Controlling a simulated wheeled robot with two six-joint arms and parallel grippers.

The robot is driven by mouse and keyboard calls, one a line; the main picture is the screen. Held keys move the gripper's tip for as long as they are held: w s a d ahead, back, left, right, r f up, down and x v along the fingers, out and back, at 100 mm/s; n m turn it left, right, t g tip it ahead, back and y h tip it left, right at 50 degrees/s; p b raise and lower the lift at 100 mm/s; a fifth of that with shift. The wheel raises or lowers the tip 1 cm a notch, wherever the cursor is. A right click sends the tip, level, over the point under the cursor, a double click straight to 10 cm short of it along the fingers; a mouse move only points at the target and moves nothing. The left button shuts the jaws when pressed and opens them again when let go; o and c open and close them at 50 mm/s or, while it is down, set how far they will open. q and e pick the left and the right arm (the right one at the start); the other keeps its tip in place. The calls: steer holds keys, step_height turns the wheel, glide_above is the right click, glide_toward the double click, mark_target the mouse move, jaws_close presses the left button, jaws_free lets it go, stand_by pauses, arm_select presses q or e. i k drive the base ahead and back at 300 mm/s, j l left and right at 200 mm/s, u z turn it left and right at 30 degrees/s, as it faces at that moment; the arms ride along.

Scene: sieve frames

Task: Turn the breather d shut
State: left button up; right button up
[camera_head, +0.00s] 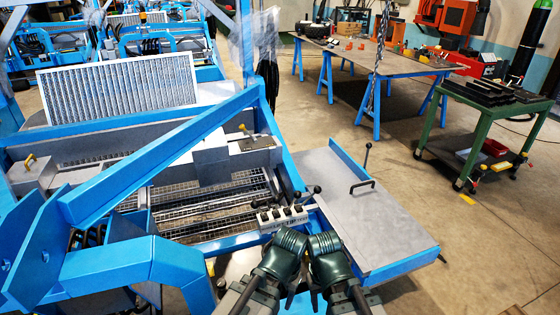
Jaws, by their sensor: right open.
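A pale block with a row of small dark knobs (285,216) sits at the front of the blue machine; it has a printed label too small to read. I cannot tell which knob is breather d, or whether it is turned open or shut. My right gripper (326,250) is dark green, just below and to the right of the block, apart from the knobs. It is open, with nothing seen in it. My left gripper (283,250) is close beside it, just below the block; its jaws are not clear.
A grey side plate (385,225) with a black handle lies right of the block. A blue diagonal beam (150,165) crosses at left, above wire mesh. Floor is clear at right, before the green cart (450,110).

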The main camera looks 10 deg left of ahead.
mark_target(222, 282)
steer(key=k+j+u, duration=0.2)
steer(key=j+u, duration=0.15)
steer(key=j, duration=0.15)
steer(key=k, duration=0.7)
steer(key=l+u, duration=0.25)
steer(key=l, duration=0.2)
steer(key=k+l+u, duration=0.25)
steer(key=l, duration=0.15)
steer(key=i+l+z, duration=0.45)
steer(key=i+l, duration=0.5)
steer(key=l, duration=0.1)
